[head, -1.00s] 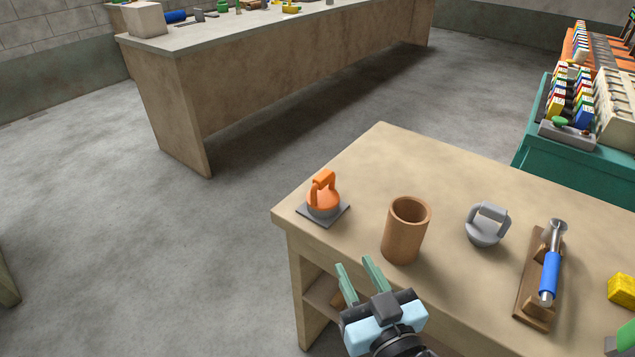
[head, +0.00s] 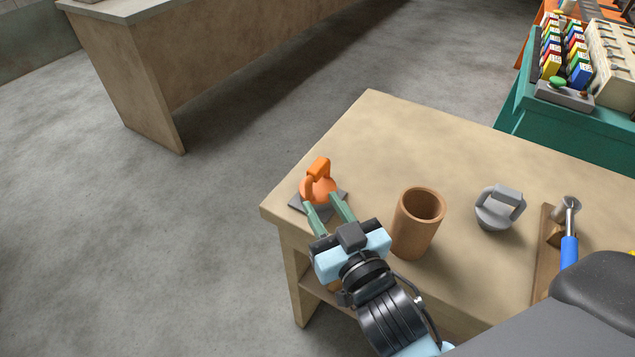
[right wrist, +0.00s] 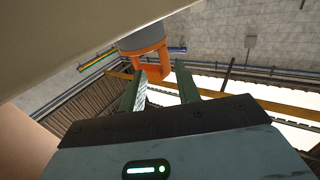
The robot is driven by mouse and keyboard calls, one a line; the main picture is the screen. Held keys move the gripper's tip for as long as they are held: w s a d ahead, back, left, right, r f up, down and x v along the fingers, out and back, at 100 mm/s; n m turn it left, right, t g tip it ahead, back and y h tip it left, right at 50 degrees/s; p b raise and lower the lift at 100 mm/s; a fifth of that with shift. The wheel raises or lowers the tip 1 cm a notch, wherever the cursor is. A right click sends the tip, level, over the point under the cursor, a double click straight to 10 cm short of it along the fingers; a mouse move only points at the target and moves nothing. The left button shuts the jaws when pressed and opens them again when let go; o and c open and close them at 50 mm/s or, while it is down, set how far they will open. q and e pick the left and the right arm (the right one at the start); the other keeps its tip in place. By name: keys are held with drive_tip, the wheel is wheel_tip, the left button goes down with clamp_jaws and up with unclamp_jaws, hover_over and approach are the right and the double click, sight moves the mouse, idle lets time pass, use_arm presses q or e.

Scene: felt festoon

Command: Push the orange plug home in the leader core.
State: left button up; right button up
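The orange plug (head: 318,187), with a loop handle, stands on a dark square pad (head: 297,204) at the table's left corner. The brown tube (head: 417,222), likely the leader core, stands upright and open-topped to its right; no plug shows in its mouth. My right gripper (head: 320,200) is open, its fingertips close in front of the orange plug. In the right wrist view the plug's orange handle (right wrist: 147,48) lies just beyond and between the open fingertips (right wrist: 160,70); contact is unclear. My left gripper is not in view.
A grey plug with a handle (head: 499,208) stands right of the tube. A blue-handled tool (head: 569,250) lies on a wooden rest (head: 544,260) further right. The table top (head: 400,135) behind them is clear. A teal cart (head: 545,122) stands at the back right.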

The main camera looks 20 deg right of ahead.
sight(310, 193)
drive_tip(key=shift+w+a+f, duration=0.1)
drive_tip(key=shift+w+a, duration=0.1)
drive_tip(key=shift+w, duration=0.7)
drive_tip(key=shift+w+a+r, duration=0.1)
drive_tip(key=shift+w+a, duration=0.05)
drive_tip(key=shift+w, duration=0.7)
drive_tip(key=shift+w+a+f, duration=0.1)
drive_tip(key=shift+w+a, duration=0.1)
drive_tip(key=shift+w, duration=0.7)
clamp_jaws()
